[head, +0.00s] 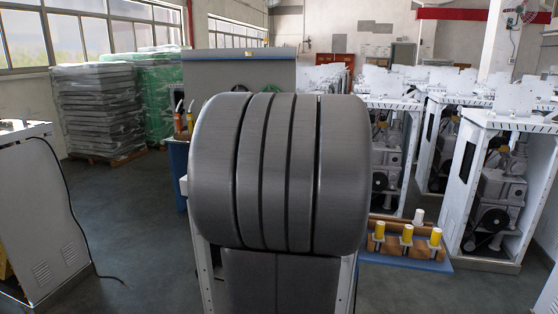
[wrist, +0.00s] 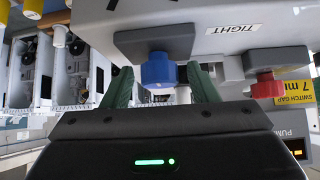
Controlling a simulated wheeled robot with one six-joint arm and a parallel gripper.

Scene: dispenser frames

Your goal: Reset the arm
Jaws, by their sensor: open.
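My gripper (wrist: 160,75) shows in the wrist view with its two green fingers apart. A blue knob (wrist: 158,70) under a dark grey block (wrist: 155,41) appears in the gap between the fingers. The jaws hold nothing that I can see. My gripper does not show in the head view, where a large grey rounded form blocks the middle.
In the wrist view, a light grey panel with a TIGHT label (wrist: 236,28) and a red knob (wrist: 267,86) are close on the right. In the head view, white dispenser frames (head: 388,150) stand right, wrapped stacks (head: 98,110) back left. Floor (head: 140,215) is clear at left.

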